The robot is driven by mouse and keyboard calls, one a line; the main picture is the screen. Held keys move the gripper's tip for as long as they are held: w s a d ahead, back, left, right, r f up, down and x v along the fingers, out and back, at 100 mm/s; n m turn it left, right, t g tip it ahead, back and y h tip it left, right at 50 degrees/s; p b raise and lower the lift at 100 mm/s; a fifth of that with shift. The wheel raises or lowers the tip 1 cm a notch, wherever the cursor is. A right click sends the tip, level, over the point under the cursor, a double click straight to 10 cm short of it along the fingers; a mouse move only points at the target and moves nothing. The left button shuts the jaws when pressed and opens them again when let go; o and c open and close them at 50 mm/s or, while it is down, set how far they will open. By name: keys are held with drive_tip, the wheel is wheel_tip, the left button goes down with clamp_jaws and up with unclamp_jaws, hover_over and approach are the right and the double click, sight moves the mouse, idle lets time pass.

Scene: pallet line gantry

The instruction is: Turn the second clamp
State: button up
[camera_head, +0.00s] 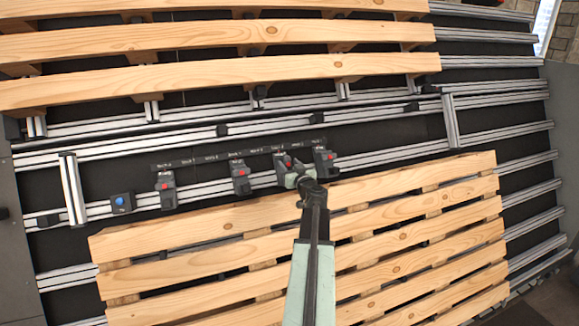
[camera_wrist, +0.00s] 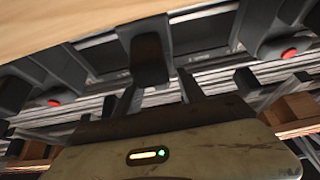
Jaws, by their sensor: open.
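A row of dark clamps with red spots sits on a metal rail in the head view: the far left one (camera_head: 165,188), one right of it (camera_head: 240,176), one at my gripper (camera_head: 283,163) and the far right one (camera_head: 324,160). The clamp at my gripper is third from left and second from right, partly hidden by the gripper. My gripper (camera_head: 299,177) is open. In the wrist view my gripper (camera_wrist: 157,95) has its dark fingers either side of a dark upright clamp part (camera_wrist: 149,58); I cannot tell whether they touch it.
A label strip (camera_head: 240,153) runs behind the clamps; its print is too small to read surely. A blue button (camera_head: 121,201) is at the left. Wooden pallets lie in front (camera_head: 200,220) and behind (camera_head: 220,72). Neighbouring clamps stand close on both sides.

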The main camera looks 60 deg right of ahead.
clamp_jaws()
drive_tip(key=shift+m+g+h, duration=0.4)
drive_tip(key=shift+m+h, duration=0.1)
drive_tip(key=shift+m, duration=0.6)
unclamp_jaws()
drive_tip(key=shift+s+a, duration=0.1)
drive_tip(key=v, duration=0.8)
